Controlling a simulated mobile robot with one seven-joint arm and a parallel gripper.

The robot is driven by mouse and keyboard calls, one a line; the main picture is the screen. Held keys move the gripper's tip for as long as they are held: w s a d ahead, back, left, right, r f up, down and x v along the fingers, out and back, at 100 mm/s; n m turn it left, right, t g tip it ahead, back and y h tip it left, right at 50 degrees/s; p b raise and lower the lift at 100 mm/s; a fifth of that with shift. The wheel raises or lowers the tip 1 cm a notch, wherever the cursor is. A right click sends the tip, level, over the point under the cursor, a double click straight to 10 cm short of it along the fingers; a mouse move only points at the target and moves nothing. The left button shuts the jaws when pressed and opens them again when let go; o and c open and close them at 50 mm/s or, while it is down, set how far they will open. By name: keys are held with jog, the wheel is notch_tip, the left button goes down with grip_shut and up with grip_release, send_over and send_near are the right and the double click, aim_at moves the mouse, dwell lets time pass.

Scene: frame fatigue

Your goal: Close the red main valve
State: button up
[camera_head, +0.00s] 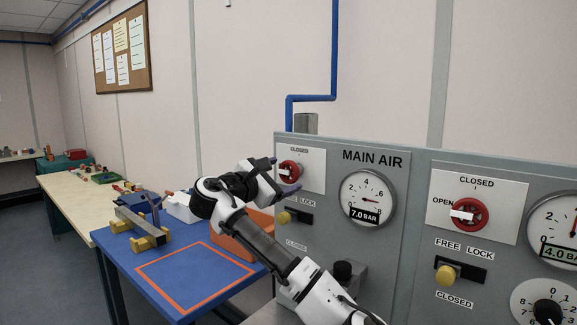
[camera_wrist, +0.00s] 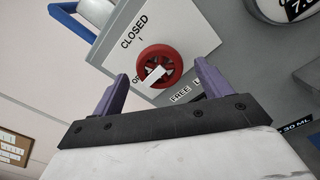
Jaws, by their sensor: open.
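The red main valve (camera_head: 290,169) is a round red handwheel on a white plate at the left end of the grey panel, by the "MAIN AIR" lettering. In the wrist view the red wheel (camera_wrist: 172,58) shows a white pointer (camera_wrist: 152,75) turned towards a partly hidden label starting with "O", away from the "CLOSED" mark. My gripper (camera_head: 282,178) is open in front of the valve. In the wrist view its purple fingers appear on either side of the wheel, with my gripper (camera_wrist: 161,72) empty between them. Whether the fingers touch the wheel cannot be told.
A yellow lock knob (camera_head: 284,217) sits below the valve, and a gauge (camera_head: 367,198) reading 7.0 bar to its right. A second red valve (camera_head: 468,214) is further right on the panel. A blue table (camera_head: 160,262) with an orange bin (camera_head: 236,243) stands left.

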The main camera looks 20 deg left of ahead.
aim_at(286, 173)
jog(key=shift+p+x, duration=0.4)
jog(key=shift+x, duration=1.3)
jog(key=c, duration=1)
